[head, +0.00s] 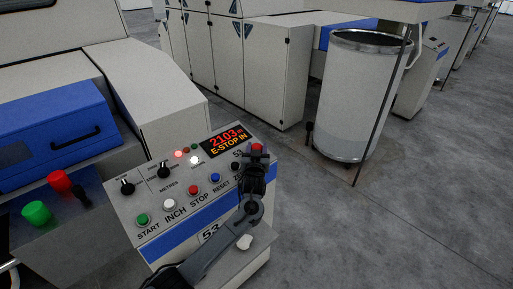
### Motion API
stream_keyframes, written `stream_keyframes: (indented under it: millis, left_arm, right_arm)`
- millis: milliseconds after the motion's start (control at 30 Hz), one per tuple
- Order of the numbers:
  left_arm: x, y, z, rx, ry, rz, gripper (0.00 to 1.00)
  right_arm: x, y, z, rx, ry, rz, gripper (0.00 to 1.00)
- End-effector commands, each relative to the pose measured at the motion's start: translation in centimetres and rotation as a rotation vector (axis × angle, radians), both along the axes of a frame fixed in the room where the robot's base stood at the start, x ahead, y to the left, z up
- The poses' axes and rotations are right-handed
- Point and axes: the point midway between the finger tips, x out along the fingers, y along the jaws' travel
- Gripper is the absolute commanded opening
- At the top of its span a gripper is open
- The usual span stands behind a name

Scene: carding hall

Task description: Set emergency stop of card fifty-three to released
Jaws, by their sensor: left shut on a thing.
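The control panel of card fifty-three (150,208) stands in the lower middle of the head view, marked 53. The red emergency stop button (257,147) is at its upper right corner, partly hidden by my left gripper (257,155). My left gripper is at the button and shut on it. My left arm reaches up to it from the bottom of the view. The panel's display (227,140) reads 2103 m and E-STOP IN. My right gripper is not in view.
The panel also carries green START (143,219), white INCH (169,204), red STOP (193,190) and blue RESET (215,178) buttons and black knobs. A tall can (355,100) stands behind to the right. The grey floor at the right is clear.

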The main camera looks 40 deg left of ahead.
Motion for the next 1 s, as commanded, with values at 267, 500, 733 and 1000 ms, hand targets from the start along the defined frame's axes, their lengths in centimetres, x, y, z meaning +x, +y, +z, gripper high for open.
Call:
stream_keyframes:
  millis: [267,500,733,1000]
  left_arm:
    - [0.0,-0.1,0.7,0.003,-0.010,-0.001,0.00]
    - [0.0,-0.1,0.8,0.003,-0.010,-0.001,0.74]
    - [0.0,-0.1,0.5,0.002,-0.005,-0.001,0.74]
    - [-1.6,-1.3,0.6,0.000,-0.004,-0.002,0.74]
  right_arm:
    - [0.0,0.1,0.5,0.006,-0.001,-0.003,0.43]
    - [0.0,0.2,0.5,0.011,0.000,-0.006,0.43]
    - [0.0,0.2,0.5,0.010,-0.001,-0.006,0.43]
    - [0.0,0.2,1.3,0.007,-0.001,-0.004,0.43]
